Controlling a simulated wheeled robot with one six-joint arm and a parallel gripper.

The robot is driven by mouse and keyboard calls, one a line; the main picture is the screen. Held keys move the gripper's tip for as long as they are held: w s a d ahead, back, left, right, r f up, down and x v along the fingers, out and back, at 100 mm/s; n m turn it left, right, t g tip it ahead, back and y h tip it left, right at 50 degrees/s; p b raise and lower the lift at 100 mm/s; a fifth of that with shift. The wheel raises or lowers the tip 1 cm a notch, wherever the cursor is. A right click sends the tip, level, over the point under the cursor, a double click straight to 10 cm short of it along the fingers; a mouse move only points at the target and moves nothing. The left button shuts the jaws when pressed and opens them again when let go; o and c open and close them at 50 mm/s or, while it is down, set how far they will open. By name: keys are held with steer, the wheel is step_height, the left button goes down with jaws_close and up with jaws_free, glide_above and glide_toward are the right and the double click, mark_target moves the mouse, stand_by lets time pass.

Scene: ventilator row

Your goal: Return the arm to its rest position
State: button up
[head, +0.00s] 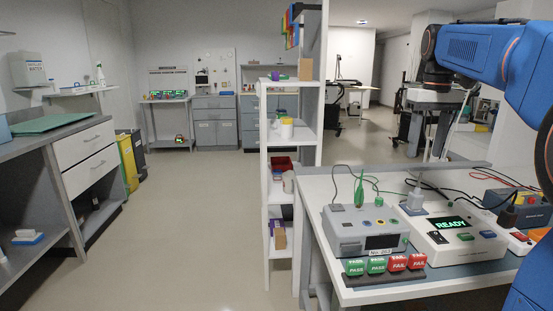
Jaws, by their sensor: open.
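My arm (490,52) is blue with dark joints and comes in at the right edge. Its upper link reaches leftward above the right-hand bench to a dark joint (432,52). A lower blue part of my arm (535,275) stands at the right edge, close to the bench. I make out no gripper fingers, and no held object shows.
The white bench (400,292) carries a grey tester (345,238), a unit reading READY (452,225), green PASS and red FAIL blocks (384,265), and loose cables. A white shelf rack (291,180) stands left of it. The floor (190,225) between rack and left counter (45,138) is clear.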

steer(key=s+a+f+t, duration=0.1)
steer(key=s+a+f, duration=0.3)
steer(key=s+f, duration=0.5)
steer(key=s+a+f+t, duration=0.2)
steer(key=s+a+f, duration=0.3)
steer(key=s+f, duration=0.4)
steer(key=s+a+f+t, duration=0.1)
steer(key=s+a+f, duration=0.3)
steer(key=s+f, duration=0.5)
steer(key=shift+s+a+f, duration=0.2)
steer(key=shift+s+a, duration=0.2)
steer(key=shift+s, duration=0.05)
